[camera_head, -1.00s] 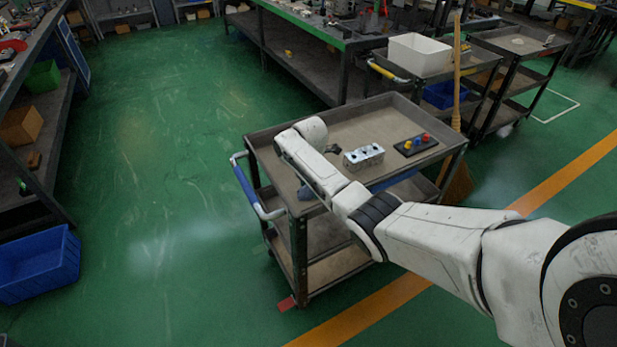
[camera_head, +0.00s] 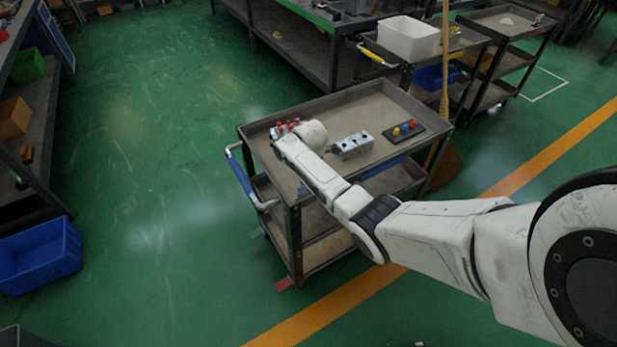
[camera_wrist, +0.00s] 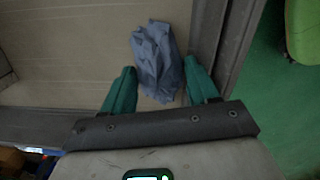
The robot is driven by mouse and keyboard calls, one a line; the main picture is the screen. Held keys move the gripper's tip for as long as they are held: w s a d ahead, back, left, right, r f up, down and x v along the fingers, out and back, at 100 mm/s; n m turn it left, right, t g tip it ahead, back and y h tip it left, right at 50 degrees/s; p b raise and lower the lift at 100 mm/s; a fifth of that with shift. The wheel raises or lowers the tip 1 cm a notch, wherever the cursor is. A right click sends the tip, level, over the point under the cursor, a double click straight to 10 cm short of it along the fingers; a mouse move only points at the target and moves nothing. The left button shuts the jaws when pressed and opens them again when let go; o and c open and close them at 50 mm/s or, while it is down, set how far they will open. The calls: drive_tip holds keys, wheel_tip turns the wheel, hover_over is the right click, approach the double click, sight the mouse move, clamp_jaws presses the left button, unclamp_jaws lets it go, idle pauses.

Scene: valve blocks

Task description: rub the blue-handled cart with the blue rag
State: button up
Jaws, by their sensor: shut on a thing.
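The blue-handled cart (camera_head: 375,108) stands in the middle of the head view, its blue handle (camera_head: 243,178) on its left end. In the wrist view its top tray (camera_wrist: 70,50) fills the left and middle, with a dark rim on the right. My gripper (camera_wrist: 160,68) has green fingers and is shut on the crumpled blue rag (camera_wrist: 157,50). The rag is over the tray near that rim; I cannot tell if it touches.
On the tray are a metal valve block (camera_head: 352,146), a dark plate with coloured knobs (camera_head: 403,131) and red-topped parts (camera_head: 285,127). A yellow-handled cart (camera_head: 405,68) and a broom (camera_head: 445,165) stand behind. A blue crate (camera_head: 38,255) is at left. Green floor left is clear.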

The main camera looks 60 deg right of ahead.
drive_tip(key=shift+s, duration=0.15)
wheel_tip(320, 180, up, 6)
drive_tip(key=p, duration=0.6)
drive_tip(key=shift+r, duration=0.1)
idle(0.4)
drive_tip(key=shift+r, duration=1.45)
